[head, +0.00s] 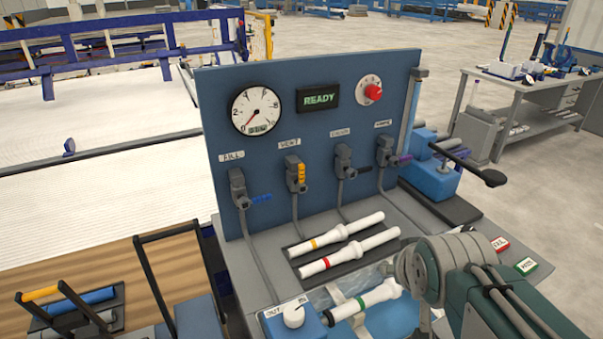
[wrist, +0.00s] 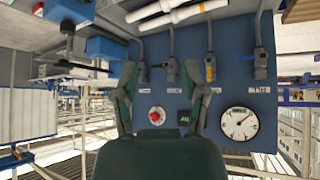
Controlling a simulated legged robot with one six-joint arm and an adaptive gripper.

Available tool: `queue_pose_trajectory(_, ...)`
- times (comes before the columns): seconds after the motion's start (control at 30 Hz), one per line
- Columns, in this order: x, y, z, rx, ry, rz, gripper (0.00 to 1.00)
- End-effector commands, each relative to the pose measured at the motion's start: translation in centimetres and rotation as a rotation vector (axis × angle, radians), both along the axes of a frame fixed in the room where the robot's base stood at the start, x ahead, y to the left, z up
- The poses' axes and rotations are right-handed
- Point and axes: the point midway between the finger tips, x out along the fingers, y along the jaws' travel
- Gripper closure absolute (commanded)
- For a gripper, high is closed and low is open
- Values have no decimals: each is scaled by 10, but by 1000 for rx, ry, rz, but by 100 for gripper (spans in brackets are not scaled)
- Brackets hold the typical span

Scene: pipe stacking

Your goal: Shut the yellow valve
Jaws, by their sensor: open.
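The yellow valve (head: 300,174) is second from left on the blue panel, under the VENT label. Its short yellow handle stands upright, in line with its pipe, while the neighbouring handles point sideways to the right. In the wrist view, which is upside down, the yellow valve (wrist: 210,70) shows just right of my gripper's right finger. My gripper (wrist: 159,75) is open, with nothing between its fingers, and they appear apart from the valve. In the head view my arm fills the lower right, and the fingertips cannot be made out there.
The blue-handled valve (head: 240,188) stands left of the yellow one, the black-handled valve (head: 345,162) and the purple-handled valve (head: 388,152) right. A gauge (head: 257,110), READY display (head: 319,97) and red knob (head: 373,91) sit above. White tubes (head: 345,232) lie on the bench below.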

Motion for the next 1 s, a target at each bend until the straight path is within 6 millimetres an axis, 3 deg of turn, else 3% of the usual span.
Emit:
queue_pose_trajectory(0.2,81,6,4,-23,-175,40,44)
queue_pose_trajectory(0.5,178,31,-1,-7,-421,143,44)
queue_pose_trajectory(0.8,250,71,-24,81,-650,285,44)
queue_pose_trajectory(1.0,278,101,-47,176,-782,384,44)
